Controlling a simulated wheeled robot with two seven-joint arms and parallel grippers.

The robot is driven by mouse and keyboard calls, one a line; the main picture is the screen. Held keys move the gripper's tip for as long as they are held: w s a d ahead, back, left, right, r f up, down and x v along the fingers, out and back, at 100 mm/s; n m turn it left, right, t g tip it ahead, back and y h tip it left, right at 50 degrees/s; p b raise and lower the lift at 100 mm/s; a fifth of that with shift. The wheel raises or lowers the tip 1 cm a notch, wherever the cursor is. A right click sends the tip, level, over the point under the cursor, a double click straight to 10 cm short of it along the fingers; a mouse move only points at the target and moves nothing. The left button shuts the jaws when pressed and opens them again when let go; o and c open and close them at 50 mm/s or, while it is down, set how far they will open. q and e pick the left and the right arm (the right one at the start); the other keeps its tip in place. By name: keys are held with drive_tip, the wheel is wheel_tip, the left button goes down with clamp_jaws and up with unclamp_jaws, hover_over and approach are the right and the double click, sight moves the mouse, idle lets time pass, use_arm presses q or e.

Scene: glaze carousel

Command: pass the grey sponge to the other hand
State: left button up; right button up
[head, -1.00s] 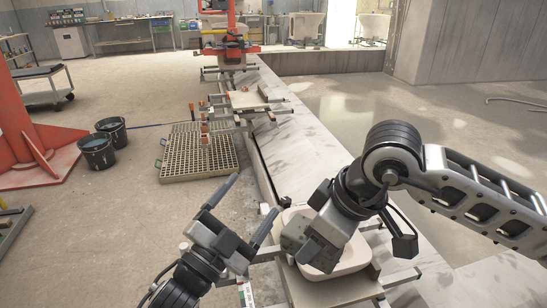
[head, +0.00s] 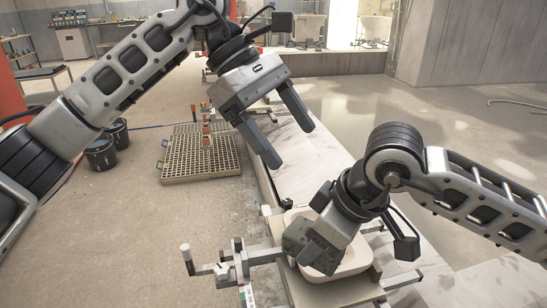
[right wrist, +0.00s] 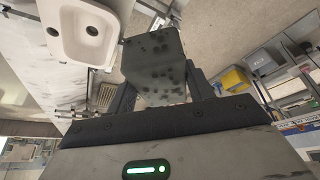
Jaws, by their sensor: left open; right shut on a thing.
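The grey, dark-speckled sponge (right wrist: 155,66) is held between the fingers of my right gripper (right wrist: 153,95) in the right wrist view. In the head view the sponge (head: 296,236) shows at the left side of my right gripper (head: 318,254), partly hidden by it. This gripper is shut on the sponge, over the white basin at the lower middle. My left gripper (head: 291,146) is open and empty. It is higher in the head view, up and a little left of the sponge and apart from it, its two fingers pointing down and right.
The white basin (head: 354,262) sits on a metal-armed stand below my right gripper; it also shows in the right wrist view (right wrist: 75,42). A grated pallet (head: 180,168) and dark buckets (head: 101,153) stand on the floor at left. A pale marbled slab (head: 322,160) runs behind.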

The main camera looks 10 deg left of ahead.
sight(295, 224)
use_arm(q)
drive_tip(key=f+y, duration=0.1)
drive_tip(key=f, duration=0.4)
drive_tip(key=s+d+f+y, duration=0.1)
drive_tip(key=f, duration=0.4)
drive_tip(key=s+d+f+y, duration=0.1)
drive_tip(key=f, duration=0.5)
drive_tip(key=shift+s+d+m, duration=0.2)
drive_tip(key=shift+d+m, duration=0.05)
drive_tip(key=shift+m, duration=0.05)
drive_tip(key=c, duration=1)
drive_tip(key=shift+y, duration=0.3)
drive_tip(key=shift+c, duration=0.2)
use_arm(e)
drive_tip(key=o, duration=1.1)
drive_tip(key=shift+o, duration=0.2)
